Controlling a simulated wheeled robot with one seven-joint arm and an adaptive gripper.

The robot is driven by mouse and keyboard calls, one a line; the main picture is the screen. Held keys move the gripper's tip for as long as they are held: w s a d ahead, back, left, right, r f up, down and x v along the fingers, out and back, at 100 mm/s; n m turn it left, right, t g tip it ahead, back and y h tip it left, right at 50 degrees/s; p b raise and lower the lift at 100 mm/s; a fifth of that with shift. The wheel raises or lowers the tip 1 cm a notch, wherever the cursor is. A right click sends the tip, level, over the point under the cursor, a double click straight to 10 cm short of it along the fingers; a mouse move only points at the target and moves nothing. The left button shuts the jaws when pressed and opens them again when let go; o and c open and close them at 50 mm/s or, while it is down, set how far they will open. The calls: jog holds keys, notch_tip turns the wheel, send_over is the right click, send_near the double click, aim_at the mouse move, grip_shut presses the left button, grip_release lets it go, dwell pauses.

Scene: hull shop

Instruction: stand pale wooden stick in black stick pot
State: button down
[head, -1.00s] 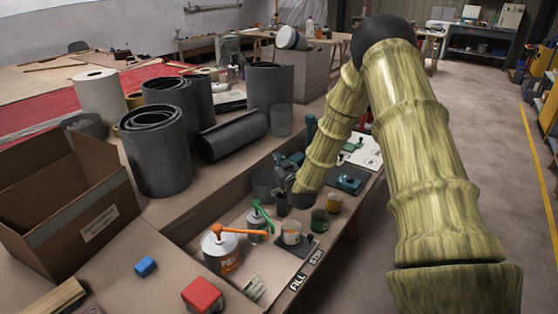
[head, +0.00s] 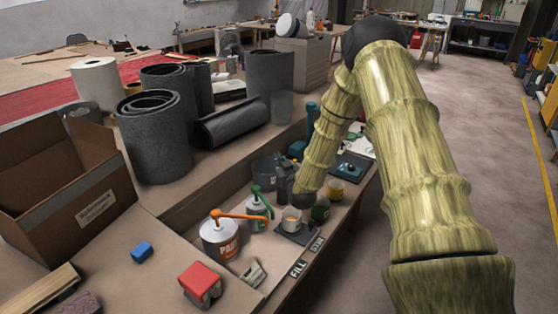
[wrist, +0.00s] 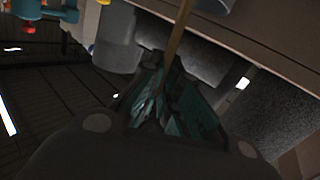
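My gripper (wrist: 172,72) shows in the wrist view with its dark, green-padded fingers closed around a thin pale wooden stick (wrist: 183,22). The stick reaches from the fingers to the top edge of that view. In the head view my gripper (head: 284,184) is small and dark, at the far part of the low bench shelf. A dark pot (head: 264,171), which looks like the black stick pot, stands just left of it, partly hidden. The stick cannot be made out in the head view. Whether gripper and pot touch cannot be told.
An orange-pump paint can (head: 220,240), a green-pump can (head: 257,212) and a small cup (head: 292,220) stand near my gripper. Dark rolls (head: 157,145) stand on the raised bench. A red block (head: 200,280) and blue block (head: 142,252) lie in front.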

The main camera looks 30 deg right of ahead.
jog(key=shift+f+b, duration=0.8)
jog(key=shift+f, duration=0.7)
jog(key=c, duration=0.8)
grip_release()
jog(key=shift+o, duration=0.2)
jog(key=shift+r, duration=0.15)
jog(key=shift+r+p, duration=3)
jog(key=shift+r, duration=1.9)
